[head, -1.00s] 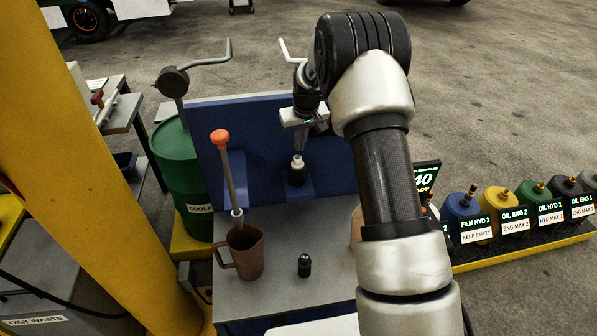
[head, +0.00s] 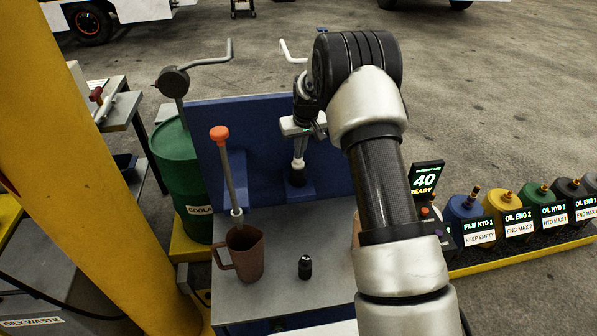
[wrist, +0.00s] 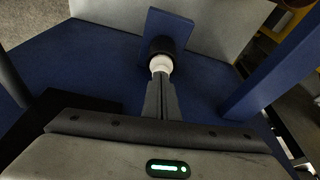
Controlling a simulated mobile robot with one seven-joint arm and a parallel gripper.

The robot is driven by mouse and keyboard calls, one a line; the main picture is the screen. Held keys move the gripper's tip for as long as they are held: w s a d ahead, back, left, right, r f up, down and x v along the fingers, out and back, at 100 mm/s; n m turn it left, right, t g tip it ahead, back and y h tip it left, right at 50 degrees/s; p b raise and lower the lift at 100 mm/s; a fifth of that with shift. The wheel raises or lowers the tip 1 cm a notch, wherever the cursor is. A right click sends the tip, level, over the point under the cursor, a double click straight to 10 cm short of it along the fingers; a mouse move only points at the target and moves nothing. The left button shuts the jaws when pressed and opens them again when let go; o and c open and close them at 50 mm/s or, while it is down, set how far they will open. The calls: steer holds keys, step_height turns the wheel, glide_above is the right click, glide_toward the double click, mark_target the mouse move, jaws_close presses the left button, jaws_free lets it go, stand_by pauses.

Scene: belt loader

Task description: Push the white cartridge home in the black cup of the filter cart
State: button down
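The white cartridge (head: 297,164) stands upright in the black cup (head: 297,179) on the blue filter cart, with its white top showing above the cup's rim. In the wrist view the white cartridge (wrist: 161,64) sits in the mouth of the black cup (wrist: 161,45). My gripper (head: 299,155) is right above the cartridge, pointing down. In the wrist view its fingers (wrist: 160,80) lie together with no clear gap, and their tips meet the cartridge's white top. The tips look narrower than the cartridge. Whether they press on it cannot be told.
A blue upright panel (head: 258,115) stands behind the cup, with blue brackets beside it. A brown jug (head: 250,258) with an orange-topped rod and a small black bottle (head: 304,267) stand on the grey top in front. A green drum (head: 177,170) is at the left.

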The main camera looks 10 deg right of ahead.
steer(key=shift+s+f, duration=0.1)
steer(key=shift+f, duration=0.1)
steer(key=shift+r+p, duration=0.85)
steer(key=shift+r, duration=1.1)
steer(key=p+v, duration=0.1)
steer(key=v, duration=1.5)
steer(key=shift+s, duration=0.15)
